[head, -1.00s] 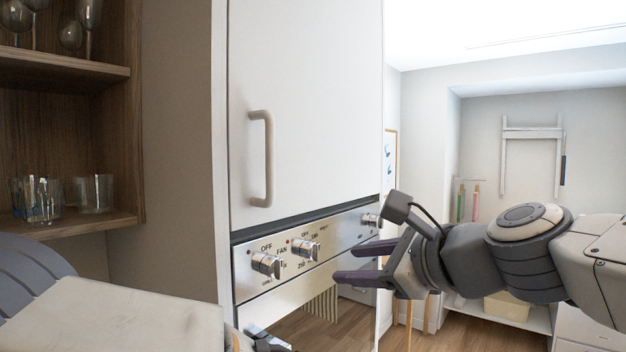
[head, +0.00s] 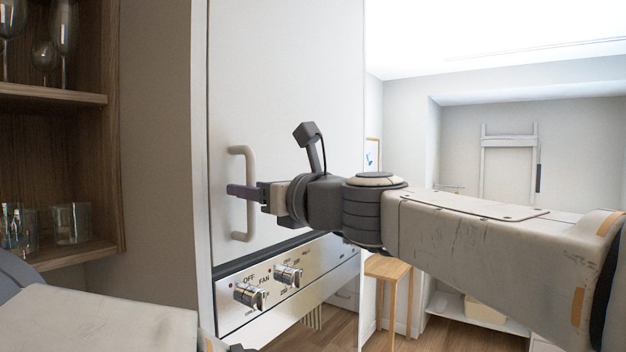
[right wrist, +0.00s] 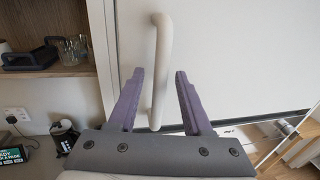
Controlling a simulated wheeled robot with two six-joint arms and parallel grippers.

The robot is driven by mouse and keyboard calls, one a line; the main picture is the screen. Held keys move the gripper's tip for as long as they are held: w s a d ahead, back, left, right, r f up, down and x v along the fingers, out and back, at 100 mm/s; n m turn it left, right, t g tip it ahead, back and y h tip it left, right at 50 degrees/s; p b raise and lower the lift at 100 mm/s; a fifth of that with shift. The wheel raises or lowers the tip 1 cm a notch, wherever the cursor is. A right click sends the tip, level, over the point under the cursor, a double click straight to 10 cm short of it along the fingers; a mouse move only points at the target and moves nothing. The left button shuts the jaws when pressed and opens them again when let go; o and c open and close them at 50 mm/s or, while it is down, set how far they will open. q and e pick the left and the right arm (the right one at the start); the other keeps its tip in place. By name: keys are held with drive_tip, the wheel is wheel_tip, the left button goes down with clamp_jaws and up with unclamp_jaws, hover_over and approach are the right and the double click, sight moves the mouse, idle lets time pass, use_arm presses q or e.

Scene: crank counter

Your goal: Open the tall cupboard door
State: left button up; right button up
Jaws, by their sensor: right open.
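The tall cupboard door (head: 285,100) is a white panel, shut, above the oven panel. Its pale vertical bar handle (head: 250,217) is near the door's left edge. My right gripper (head: 245,191) is at the handle's middle height. In the right wrist view the handle (right wrist: 161,60) runs between the two open purple fingers of the gripper (right wrist: 158,85), with a gap on each side. In the head view the fingers overlap the handle. My left arm shows at the lower left, but its fingers are hidden or too unclear to read.
An oven control panel (head: 285,285) with protruding knobs (head: 249,295) sits just below the door. An open wooden shelf (head: 60,100) with glasses (head: 71,223) stands to the left. A wooden stool (head: 388,268) stands on the floor behind my right arm.

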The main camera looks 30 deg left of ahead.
drive_tip(key=shift+w+a, duration=0.1)
drive_tip(key=shift+a, duration=0.15)
clamp_jaws()
idle(1.4)
